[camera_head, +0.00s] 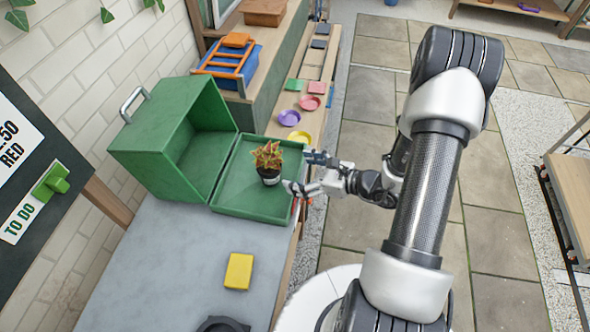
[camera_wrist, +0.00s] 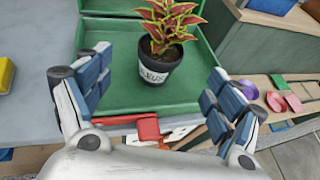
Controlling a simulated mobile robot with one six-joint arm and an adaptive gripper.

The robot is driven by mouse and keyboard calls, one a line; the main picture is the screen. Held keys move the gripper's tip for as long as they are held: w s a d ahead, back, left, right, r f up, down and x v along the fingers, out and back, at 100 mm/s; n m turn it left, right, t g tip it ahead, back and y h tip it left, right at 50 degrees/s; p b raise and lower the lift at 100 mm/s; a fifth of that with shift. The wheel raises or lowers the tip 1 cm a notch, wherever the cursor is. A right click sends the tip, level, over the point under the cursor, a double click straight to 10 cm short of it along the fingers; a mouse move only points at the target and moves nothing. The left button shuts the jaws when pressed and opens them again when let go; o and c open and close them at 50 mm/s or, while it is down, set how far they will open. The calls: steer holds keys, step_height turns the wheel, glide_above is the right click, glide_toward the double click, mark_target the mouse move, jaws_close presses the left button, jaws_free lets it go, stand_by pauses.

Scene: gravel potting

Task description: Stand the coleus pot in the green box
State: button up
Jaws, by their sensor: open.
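The coleus pot (camera_head: 270,178) is a small dark pot with a white label and red-and-yellow leaves. It stands upright on the green lowered lid of the green box (camera_head: 160,150), close to the lid's right side. The box's hollow part stands to the left, with its opening facing the lid. In the wrist view the pot (camera_wrist: 156,80) stands on the green lid (camera_wrist: 113,101), beyond my fingertips. My gripper (camera_head: 306,172) is open and empty, just right of the pot. In the wrist view my gripper's fingers (camera_wrist: 160,78) are spread wide, apart from the pot.
A red latch (camera_wrist: 148,129) is on the lid's near edge. A yellow block (camera_head: 239,271) lies on the grey table (camera_head: 165,265). A blue box with an orange rack (camera_head: 228,65) stands behind. Purple (camera_head: 289,117) and yellow (camera_head: 300,137) saucers lie on the ledge at right.

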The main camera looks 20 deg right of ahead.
steer(key=s+a+r+n+g+y, duration=0.1)
steer(key=s+a+r+n+g, duration=0.35)
steer(key=a+r+n, duration=0.35)
steer(key=s+a+r+n+g, duration=0.4)
steer(key=s+a+r+n, duration=0.2)
steer(key=r+n, duration=0.25)
steer(key=s+d+r+n+t+h, duration=0.2)
steer(key=s+d+r+n+h, duration=0.5)
steer(key=s+r+n+h, duration=0.2)
steer(key=shift+s+d+r+n+t, duration=0.2)
steer(key=shift+s+r+n+t, duration=0.2)
steer(key=shift+s+n, duration=0.75)
steer(key=shift+w, duration=0.25)
